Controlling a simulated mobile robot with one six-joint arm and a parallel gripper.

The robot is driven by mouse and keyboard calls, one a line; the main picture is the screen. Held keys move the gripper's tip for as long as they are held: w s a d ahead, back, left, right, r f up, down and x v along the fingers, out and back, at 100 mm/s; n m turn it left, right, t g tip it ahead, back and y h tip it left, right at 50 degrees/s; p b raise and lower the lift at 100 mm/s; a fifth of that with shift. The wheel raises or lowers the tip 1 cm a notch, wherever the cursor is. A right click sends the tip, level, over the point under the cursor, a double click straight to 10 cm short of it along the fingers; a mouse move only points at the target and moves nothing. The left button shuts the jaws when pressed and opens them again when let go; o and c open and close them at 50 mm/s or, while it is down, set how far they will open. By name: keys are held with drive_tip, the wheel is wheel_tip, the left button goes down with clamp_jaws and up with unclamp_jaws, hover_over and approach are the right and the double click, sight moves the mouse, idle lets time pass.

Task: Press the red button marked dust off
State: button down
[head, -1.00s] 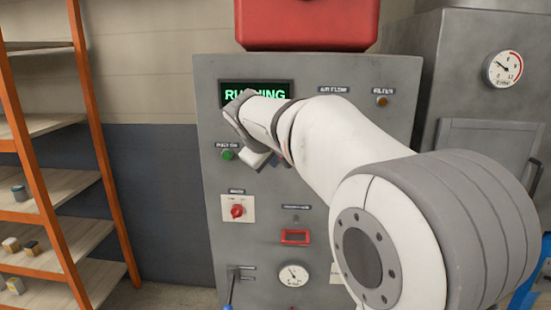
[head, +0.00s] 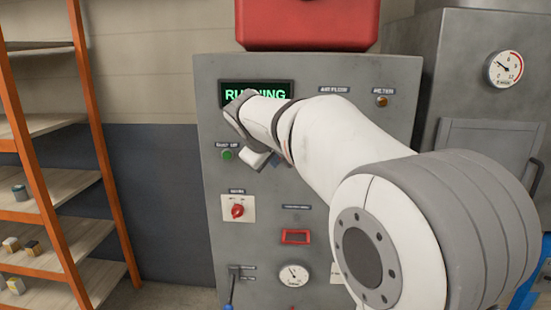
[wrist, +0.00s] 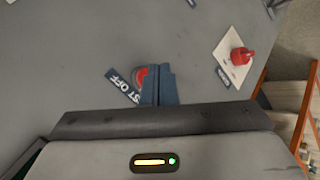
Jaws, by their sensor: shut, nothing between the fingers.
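The red button (wrist: 141,76) shows in the wrist view beside a dark label (wrist: 122,88) whose visible letters read "ST OFF". My gripper (wrist: 158,68) has its two blue fingers together and empty. The fingertips overlap the right side of the button in that view; I cannot tell whether they touch it. In the head view my gripper (head: 274,163) is in front of the grey control panel (head: 345,150), and my arm hides the red button. The panel's screen (head: 256,95) shows "RUNNING" in green, partly covered by my wrist.
A green button (head: 227,155) is left of my gripper. Below are a red rotary knob (head: 237,211), a red frame (head: 295,237), a gauge (head: 293,274) and a lever (head: 231,290). Orange-framed shelves (head: 50,200) stand left. A red box (head: 308,25) tops the panel.

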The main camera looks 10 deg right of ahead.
drive_tip(key=shift+w, duration=0.1)
idle(0.3)
drive_tip(key=shift+w+d, duration=0.15)
drive_tip(key=shift+w, duration=0.2)
drive_tip(key=shift+w+d+p, duration=0.1)
drive_tip(key=shift+w+p, duration=0.2)
idle(0.6)
drive_tip(key=shift+s, duration=0.1)
drive_tip(key=shift+s+a+b, duration=0.2)
drive_tip(key=shift+s+b, duration=0.2)
drive_tip(key=shift+s, duration=0.25)
drive_tip(key=s, duration=0.1)
drive_tip(key=s+a+b, duration=0.1)
drive_tip(key=s, duration=0.1)
drive_tip(key=s+b, duration=0.1)
drive_tip(key=shift+s+a, duration=0.3)
drive_tip(key=shift+s, duration=0.1)
idle(0.7)
